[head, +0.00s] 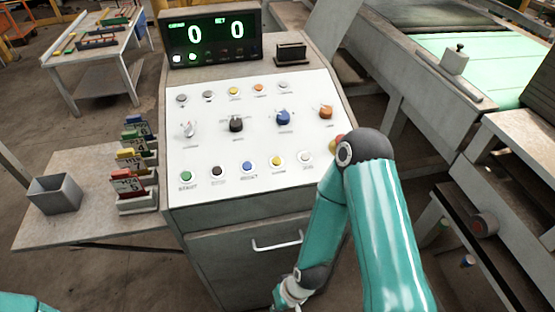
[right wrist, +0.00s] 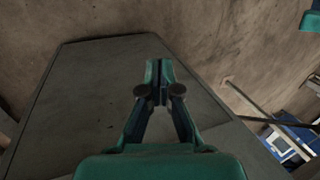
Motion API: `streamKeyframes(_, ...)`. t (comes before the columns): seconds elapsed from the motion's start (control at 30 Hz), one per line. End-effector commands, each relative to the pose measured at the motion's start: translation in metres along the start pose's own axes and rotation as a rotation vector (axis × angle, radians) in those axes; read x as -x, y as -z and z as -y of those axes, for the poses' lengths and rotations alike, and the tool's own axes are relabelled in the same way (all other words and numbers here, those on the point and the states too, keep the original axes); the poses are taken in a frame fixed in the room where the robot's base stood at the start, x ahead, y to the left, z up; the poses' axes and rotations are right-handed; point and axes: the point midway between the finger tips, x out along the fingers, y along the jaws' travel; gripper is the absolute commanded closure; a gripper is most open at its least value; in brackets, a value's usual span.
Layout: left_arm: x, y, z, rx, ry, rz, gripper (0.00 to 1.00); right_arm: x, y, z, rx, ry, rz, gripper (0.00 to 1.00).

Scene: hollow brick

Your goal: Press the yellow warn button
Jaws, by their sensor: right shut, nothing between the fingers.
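The yellow button (head: 276,160) is in the bottom row of the sloped white control panel (head: 215,137), between a blue button and a white one. Its label is too small to read surely. Nothing covers it. My right arm is bent in front of the panel's right side, its forearm running down to the bottom of the head view, well below the button. In the right wrist view my right gripper (right wrist: 158,92) is shut and empty, before a plain grey surface (right wrist: 75,100). No button shows there. My left gripper is not in view.
A green button (head: 186,176), a blue button (head: 246,165) and a white button (head: 305,157) share the bottom row. Knobs sit above. A drawer handle (head: 277,241) juts out below. A side shelf (head: 90,220) holds a grey bin (head: 55,194) and coloured cards.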

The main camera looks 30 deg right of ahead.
Motion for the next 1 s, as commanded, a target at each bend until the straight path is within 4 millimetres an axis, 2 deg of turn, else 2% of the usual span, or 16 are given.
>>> streamKeyframes(0.57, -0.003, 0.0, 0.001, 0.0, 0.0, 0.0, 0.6, -0.002, 0.0, -0.001, 0.0, 0.0, 0.0, 1.0)
streamKeyframes(0.67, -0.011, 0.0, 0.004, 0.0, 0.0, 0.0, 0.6, -0.01, 0.0, -0.004, 0.0, 0.0, 0.0, 1.0)
streamKeyframes(0.8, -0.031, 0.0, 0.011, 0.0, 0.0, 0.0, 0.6, -0.03, 0.0, -0.011, 0.0, 0.0, 0.0, 1.0)
streamKeyframes(0.87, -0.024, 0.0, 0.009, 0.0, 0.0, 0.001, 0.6, -0.009, 0.019, -0.007, -0.075, -0.01, -0.033, 1.0)
streamKeyframes(1.0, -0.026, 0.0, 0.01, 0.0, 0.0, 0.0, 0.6, 0.024, 0.056, -0.001, -0.298, -0.009, -0.092, 1.0)
